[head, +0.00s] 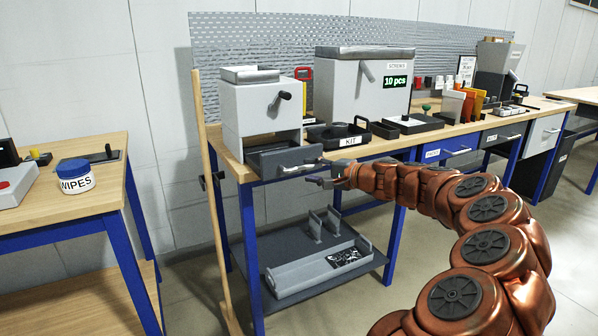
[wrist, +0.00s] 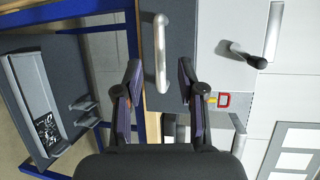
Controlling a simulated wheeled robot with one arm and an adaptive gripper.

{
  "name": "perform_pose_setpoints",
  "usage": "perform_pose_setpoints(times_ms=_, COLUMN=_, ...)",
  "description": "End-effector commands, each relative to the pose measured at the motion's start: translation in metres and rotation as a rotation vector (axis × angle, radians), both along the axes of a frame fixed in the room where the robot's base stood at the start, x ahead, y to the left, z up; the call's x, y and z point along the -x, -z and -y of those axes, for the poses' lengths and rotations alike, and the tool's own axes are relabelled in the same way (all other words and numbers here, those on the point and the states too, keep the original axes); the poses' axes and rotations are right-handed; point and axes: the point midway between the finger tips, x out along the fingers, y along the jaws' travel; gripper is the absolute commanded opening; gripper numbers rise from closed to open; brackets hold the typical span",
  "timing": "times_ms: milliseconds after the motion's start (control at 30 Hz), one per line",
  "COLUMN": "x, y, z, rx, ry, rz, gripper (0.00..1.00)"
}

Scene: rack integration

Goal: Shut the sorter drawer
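The sorter (head: 262,108) is a light grey box with a black knob, at the left end of the workbench. Its dark grey drawer (head: 272,164) sticks out at the bottom, open toward me. A pale metal bar handle (head: 296,168) is on the drawer front. In the wrist view the handle (wrist: 160,50) runs up and down in front of the dark drawer front (wrist: 178,30). My gripper (head: 319,175) is at the right end of the handle in the head view. In the wrist view my gripper (wrist: 159,70) is open, fingers apart on either side of the handle; contact is not clear.
A black KIT tray (head: 338,135) stands right of the sorter on the workbench. A screw dispenser (head: 345,90) reading 10 pcs is behind it. A wooden pole (head: 212,190) leans at the bench's left end. A grey tray (head: 318,270) sits on the lower shelf.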

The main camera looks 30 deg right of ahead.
Motion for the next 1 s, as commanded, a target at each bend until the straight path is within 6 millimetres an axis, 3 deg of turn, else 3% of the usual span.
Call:
perform_pose_setpoints(times_ms=333, x=-0.042, y=0.009, z=-0.013, rx=0.002, ry=0.001, rz=-0.003, gripper=0.39)
perform_pose_setpoints(times_ms=767, x=-0.05, y=0.01, z=-0.016, rx=0.001, ry=0.0, rz=-0.001, gripper=0.39)
perform_pose_setpoints(times_ms=1000, x=-0.05, y=0.01, z=-0.016, rx=0.002, ry=0.0, rz=-0.002, gripper=0.15)
